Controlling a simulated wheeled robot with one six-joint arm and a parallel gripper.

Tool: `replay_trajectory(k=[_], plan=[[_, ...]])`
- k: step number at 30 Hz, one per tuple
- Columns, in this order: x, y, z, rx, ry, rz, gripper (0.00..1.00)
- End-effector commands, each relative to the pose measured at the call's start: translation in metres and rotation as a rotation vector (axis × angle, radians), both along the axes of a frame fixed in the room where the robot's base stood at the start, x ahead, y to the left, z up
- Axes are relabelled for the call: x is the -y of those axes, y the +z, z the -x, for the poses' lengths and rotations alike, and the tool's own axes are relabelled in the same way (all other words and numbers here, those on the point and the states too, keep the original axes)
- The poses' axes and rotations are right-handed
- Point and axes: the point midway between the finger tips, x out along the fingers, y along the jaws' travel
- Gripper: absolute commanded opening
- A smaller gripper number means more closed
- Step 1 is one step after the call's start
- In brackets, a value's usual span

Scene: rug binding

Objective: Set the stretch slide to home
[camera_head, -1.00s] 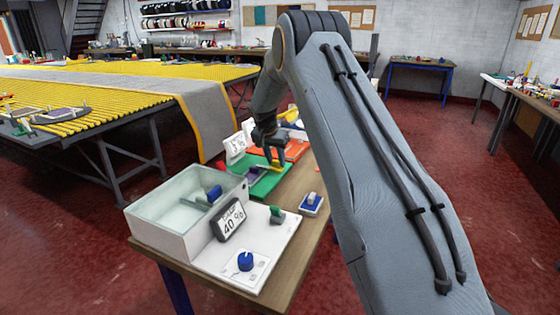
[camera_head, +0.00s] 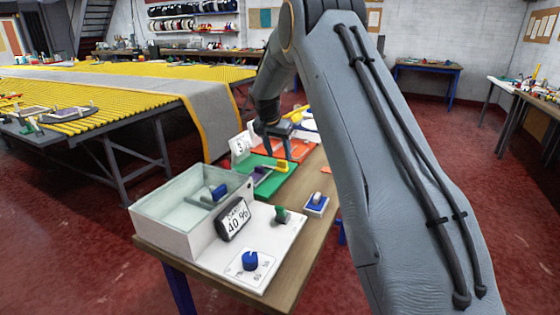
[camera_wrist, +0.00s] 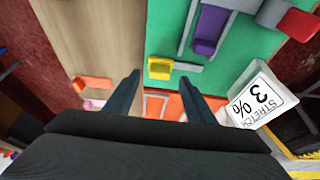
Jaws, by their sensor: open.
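The green panel (camera_head: 287,185) carries a yellow handle (camera_head: 282,167) and a purple knob (camera_head: 262,178). In the wrist view the yellow handle (camera_wrist: 160,67) sits at the green panel's left edge. The purple knob (camera_wrist: 210,30) stands in a pale track. The sign beside the panel (camera_wrist: 262,98) reads STRETCH 3 %. I cannot tell for certain which knob is the stretch slide. My gripper (camera_wrist: 157,80) is open and empty. Its fingertips are near the yellow handle in the wrist view, one on either side in the picture, and not closed on it.
A white unit with a glassy tank (camera_head: 180,208), a 40 % display (camera_head: 233,220), a blue dial (camera_head: 250,261) and a green knob (camera_head: 281,214) fills the bench's near end. A blue-and-white switch (camera_head: 316,203) lies beside it. An orange panel (camera_head: 300,149) lies beyond the green one.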

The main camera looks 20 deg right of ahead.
Motion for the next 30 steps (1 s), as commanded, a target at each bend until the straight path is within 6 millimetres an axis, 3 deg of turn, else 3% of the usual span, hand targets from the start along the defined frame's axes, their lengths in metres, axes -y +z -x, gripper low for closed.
replay_trajectory(k=[7, 23, 26, 30], plan=[[-0.009, 0.027, 0.008, 0.001, 0.0, -0.001, 0.5], [-0.01, 0.031, 0.009, 0.0, 0.0, -0.001, 0.5], [-0.014, 0.033, 0.018, -0.007, 0.023, -0.004, 0.5], [-0.029, 0.034, 0.055, -0.037, 0.119, -0.02, 0.5]])
